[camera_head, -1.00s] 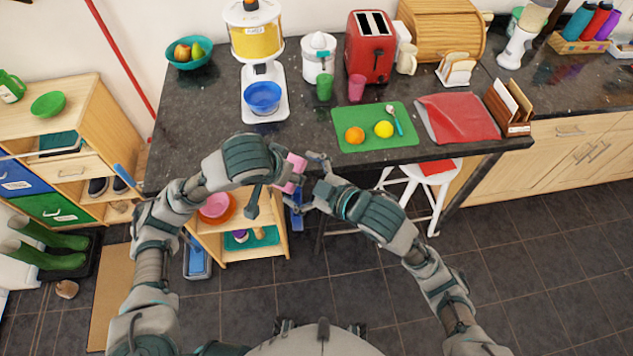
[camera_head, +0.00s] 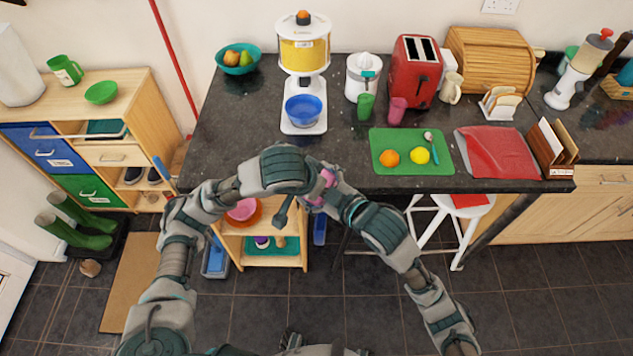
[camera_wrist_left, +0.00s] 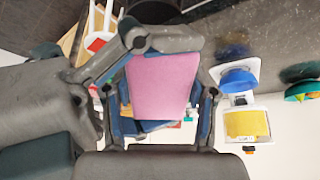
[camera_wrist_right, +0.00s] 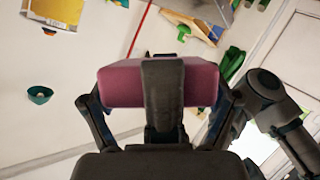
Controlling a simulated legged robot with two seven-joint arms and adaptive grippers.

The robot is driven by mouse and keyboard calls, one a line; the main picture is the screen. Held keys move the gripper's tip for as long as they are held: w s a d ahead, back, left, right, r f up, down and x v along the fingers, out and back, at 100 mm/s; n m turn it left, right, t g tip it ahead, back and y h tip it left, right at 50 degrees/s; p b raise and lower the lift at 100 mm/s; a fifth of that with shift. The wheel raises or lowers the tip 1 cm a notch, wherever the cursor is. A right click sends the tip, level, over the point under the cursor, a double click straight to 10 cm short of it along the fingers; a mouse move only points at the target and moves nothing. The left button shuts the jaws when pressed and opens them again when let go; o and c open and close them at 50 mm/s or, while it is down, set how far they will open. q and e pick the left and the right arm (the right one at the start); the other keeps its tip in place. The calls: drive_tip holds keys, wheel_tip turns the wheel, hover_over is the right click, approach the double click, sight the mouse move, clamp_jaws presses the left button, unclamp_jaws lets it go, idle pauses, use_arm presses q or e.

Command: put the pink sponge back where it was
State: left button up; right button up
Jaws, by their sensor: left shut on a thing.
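The pink sponge (camera_head: 327,181) is up in front of the counter's front edge, between my two hands. My left gripper (camera_head: 318,187) is shut on it; the left wrist view shows the sponge (camera_wrist_left: 163,85) between the fingers. My right gripper (camera_head: 330,197) meets it from the other side. In the right wrist view the sponge (camera_wrist_right: 122,84) lies across between that gripper's spread fingers, with a dark finger crossing its middle. I cannot tell whether the right fingers press on it. The hands partly hide the sponge in the head view.
Below the hands stands a small wooden shelf (camera_head: 262,260) with bowls. A white stool (camera_head: 440,225) stands to the right.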

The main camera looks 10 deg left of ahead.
use_arm(q)
drive_tip(key=o, duration=1.6)
drive_tip(key=shift+o, duration=0.2)
drive_tip(key=shift+s+d, duration=0.1)
drive_tip(key=shift+r, duration=0.1)
